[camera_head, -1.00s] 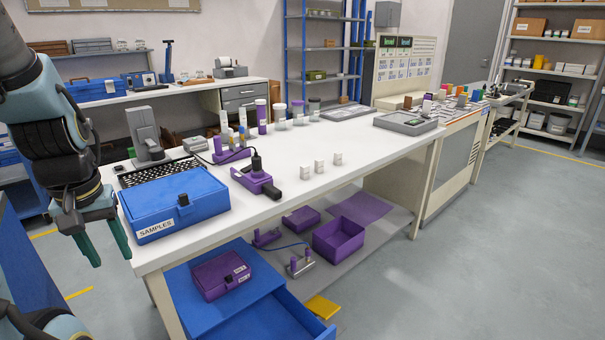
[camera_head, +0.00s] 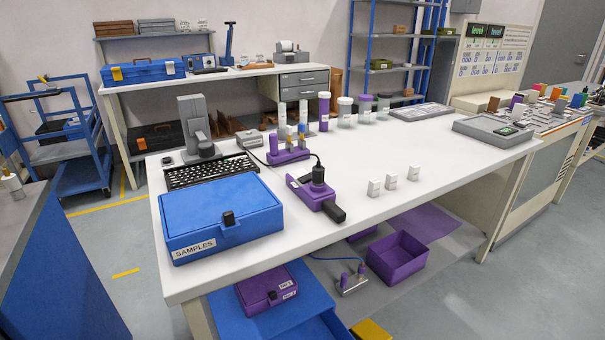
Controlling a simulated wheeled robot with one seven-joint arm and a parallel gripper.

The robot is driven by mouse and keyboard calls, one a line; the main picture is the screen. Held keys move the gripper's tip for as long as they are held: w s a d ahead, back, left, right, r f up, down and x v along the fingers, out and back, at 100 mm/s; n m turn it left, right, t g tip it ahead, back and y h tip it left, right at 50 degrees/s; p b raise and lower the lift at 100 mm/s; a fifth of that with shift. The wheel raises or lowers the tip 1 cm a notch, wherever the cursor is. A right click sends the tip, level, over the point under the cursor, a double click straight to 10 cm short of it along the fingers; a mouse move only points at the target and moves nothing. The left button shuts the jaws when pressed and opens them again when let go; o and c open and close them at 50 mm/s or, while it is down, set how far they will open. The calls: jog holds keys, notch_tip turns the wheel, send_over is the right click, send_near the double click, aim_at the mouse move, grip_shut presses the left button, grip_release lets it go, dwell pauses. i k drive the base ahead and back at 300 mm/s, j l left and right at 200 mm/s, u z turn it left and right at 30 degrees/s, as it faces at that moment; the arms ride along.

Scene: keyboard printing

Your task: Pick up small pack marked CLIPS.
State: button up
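Three small white packs stand in a row near the front edge of the white table, right of the purple tool. They are the left pack (camera_head: 374,188), the middle pack (camera_head: 391,181) and the right pack (camera_head: 413,173). Each has faint print on its face, too small to read, so I cannot tell which one is marked CLIPS. They stand upright and apart from one another. My gripper is out of view now.
The white table (camera_head: 430,160) also bears a blue SAMPLES box (camera_head: 218,215), a black keyboard (camera_head: 212,170), a purple tool (camera_head: 315,190) and several cylinders behind. A grey device (camera_head: 492,130) sits at the right end. The tabletop around the packs is clear.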

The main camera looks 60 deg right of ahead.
aim_at(373, 187)
jog(key=k+l+u, duration=1.4)
jog(key=k+l, duration=0.15)
jog(key=k, duration=0.45)
jog(key=k+l+u, duration=0.1)
jog(key=k, duration=0.5)
jog(key=k+l, duration=0.15)
jog(key=k, duration=0.45)
